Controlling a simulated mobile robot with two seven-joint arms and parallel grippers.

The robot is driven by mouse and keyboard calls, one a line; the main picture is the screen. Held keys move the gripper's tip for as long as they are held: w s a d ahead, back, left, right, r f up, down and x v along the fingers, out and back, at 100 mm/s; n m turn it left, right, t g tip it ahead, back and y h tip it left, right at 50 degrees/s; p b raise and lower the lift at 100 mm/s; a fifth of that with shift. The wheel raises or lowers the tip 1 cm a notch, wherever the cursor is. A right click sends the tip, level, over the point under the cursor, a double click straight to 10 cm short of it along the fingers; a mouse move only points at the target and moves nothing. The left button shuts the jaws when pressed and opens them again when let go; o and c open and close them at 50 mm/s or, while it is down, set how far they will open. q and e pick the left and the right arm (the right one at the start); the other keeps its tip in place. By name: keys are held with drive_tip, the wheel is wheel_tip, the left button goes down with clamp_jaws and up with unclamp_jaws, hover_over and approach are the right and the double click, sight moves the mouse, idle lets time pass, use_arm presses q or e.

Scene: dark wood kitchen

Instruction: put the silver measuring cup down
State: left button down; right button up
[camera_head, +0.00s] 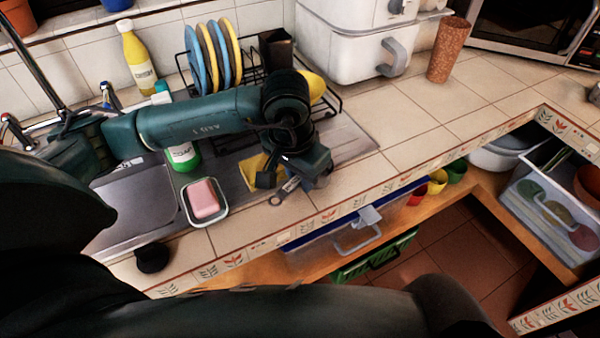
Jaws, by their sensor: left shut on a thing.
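My left gripper (288,178) is over the tiled counter (345,190) near its front edge, right of the sink. It is shut on the silver measuring cup (290,187), a small grey metal piece showing between and below the fingers. A ring-like end of it points down and left, close to the tiles. The gripper hides most of the cup, and I cannot tell whether it touches the counter. My right gripper is not in view.
A pink soap in a dish (222,212), a yellow sponge (252,172) and a green bottle (186,156) are left of the gripper. A dish rack with plates (212,58) stands behind. The counter to the right is clear up to a brown cup (447,50).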

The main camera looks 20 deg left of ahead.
use_arm(q)
drive_tip(key=shift+f+b, duration=0.2)
drive_tip(key=shift+b, duration=0.1)
drive_tip(key=c, duration=1.3)
unclamp_jaws()
drive_tip(key=shift+r, duration=0.1)
